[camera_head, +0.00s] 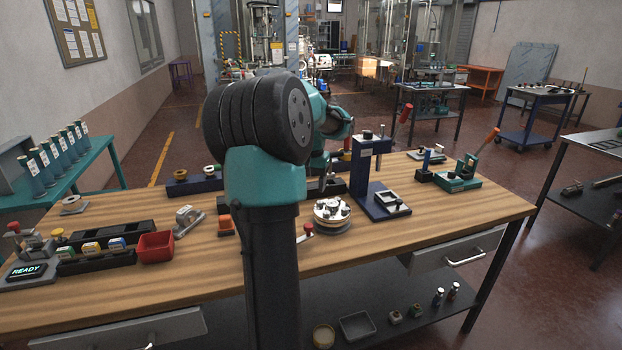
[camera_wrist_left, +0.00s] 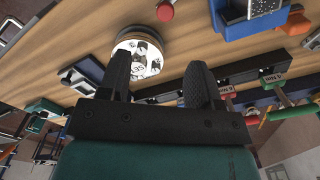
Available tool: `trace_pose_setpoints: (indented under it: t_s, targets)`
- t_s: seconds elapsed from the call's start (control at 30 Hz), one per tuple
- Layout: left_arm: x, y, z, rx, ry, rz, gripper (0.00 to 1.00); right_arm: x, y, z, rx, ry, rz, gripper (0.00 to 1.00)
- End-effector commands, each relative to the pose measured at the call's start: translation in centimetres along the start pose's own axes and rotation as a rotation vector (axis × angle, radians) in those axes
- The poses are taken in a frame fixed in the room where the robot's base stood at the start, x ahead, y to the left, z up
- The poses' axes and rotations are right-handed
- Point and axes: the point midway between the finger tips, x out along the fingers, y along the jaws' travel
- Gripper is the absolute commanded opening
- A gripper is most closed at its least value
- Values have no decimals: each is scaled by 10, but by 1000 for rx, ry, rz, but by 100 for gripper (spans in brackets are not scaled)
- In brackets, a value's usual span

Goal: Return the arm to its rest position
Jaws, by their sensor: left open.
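My left arm (camera_head: 262,190) rises in front of the wooden workbench (camera_head: 180,285) in the head view and bends over it. Its dark round joint and teal links hide much of the gripper there. In the left wrist view the two black fingers of my left gripper (camera_wrist_left: 158,70) are spread apart with nothing between them. A round turntable-like fixture (camera_head: 332,215) with small parts on its top stands on the bench, and it also shows beyond the fingers in the left wrist view (camera_wrist_left: 146,50). My right gripper is in neither view.
A blue press stand (camera_head: 372,165) stands right of the round fixture. A red bin (camera_head: 155,247), dark racks and a small READY display (camera_head: 27,271) are at the left. A teal tool fixture (camera_head: 458,182) is at the right. The front right of the bench top is clear.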

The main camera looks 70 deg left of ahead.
Motion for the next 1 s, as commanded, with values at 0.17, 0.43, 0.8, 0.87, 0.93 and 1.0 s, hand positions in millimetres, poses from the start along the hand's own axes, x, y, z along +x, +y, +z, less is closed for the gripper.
trace_pose_setpoints:
  t_s: [0.17,0.43,0.8,0.87,0.93,1.0]
  targets:
    - [-14,0,0,0,-1,0,58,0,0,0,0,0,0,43]
    - [-16,0,0,1,-2,0,58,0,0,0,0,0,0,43]
    - [-6,8,-4,18,0,7,58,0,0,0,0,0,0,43]
    - [4,18,-8,38,2,16,58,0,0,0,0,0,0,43]
    - [23,34,-15,71,6,31,58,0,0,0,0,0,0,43]
    - [47,56,-21,113,11,51,58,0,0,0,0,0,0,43]
